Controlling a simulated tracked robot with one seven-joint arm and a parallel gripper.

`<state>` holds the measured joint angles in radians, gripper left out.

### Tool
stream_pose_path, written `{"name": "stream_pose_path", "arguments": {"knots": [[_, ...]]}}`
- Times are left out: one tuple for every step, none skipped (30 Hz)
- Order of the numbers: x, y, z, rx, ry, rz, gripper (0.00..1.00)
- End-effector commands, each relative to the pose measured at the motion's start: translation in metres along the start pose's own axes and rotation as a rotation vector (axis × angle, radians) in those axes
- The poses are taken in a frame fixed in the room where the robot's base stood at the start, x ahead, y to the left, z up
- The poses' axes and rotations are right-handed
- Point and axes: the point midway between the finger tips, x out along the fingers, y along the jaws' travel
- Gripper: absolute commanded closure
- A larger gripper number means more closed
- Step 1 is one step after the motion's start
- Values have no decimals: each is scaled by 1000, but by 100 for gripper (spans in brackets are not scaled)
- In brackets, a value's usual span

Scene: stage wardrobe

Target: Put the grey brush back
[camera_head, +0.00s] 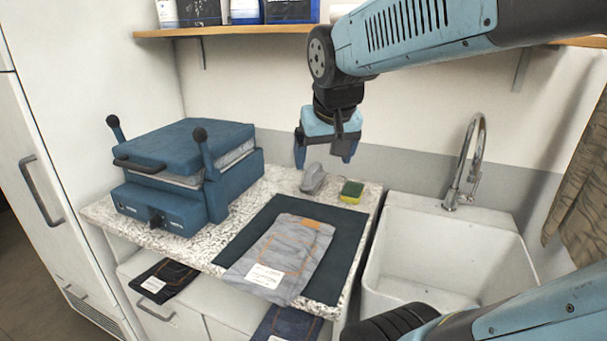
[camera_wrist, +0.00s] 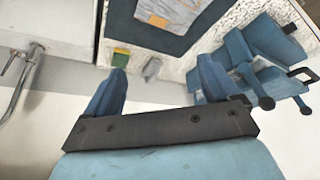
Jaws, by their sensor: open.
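The grey brush (camera_head: 313,178) lies on the speckled counter (camera_head: 283,182) near the wall, just left of a green and yellow sponge (camera_head: 352,191). It also shows in the wrist view (camera_wrist: 152,69), between and beyond my fingers. My gripper (camera_head: 326,160) is open and empty, above the brush and pointing down. Its two blue fingers are spread apart in the wrist view (camera_wrist: 163,80), and a gap shows between them and the brush there.
A blue press (camera_head: 180,165) with two upright knobbed levers stands at the left. A dark mat (camera_head: 245,228) with folded grey jeans (camera_head: 285,250) lies in front. A white sink (camera_head: 440,250) with a tall tap (camera_head: 468,165) is at the right. A shelf (camera_head: 240,30) runs above.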

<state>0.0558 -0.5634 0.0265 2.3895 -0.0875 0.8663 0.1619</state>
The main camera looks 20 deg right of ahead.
Motion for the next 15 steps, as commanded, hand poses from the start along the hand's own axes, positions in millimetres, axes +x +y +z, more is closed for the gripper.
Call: {"name": "stream_pose_path", "arguments": {"knots": [[-6,-1,13,-21,11,-18,11],[-8,-2,20,-33,14,-27,11],[-10,-2,29,-49,18,-39,11],[-12,-3,35,-62,21,-48,11],[-13,-4,41,-72,23,-57,11],[-15,-4,47,-87,27,-66,11],[-16,-4,52,-95,28,-72,11],[-17,-8,56,-103,31,-78,11],[-18,-10,60,-111,33,-85,11],[-18,-10,62,-116,35,-89,11],[-19,-11,64,-120,36,-91,11],[-19,-11,66,-124,37,-94,11],[-19,-11,67,-126,37,-96,11],[-19,-11,68,-128,37,-97,11],[-19,-11,68,-129,37,-97,11]]}}
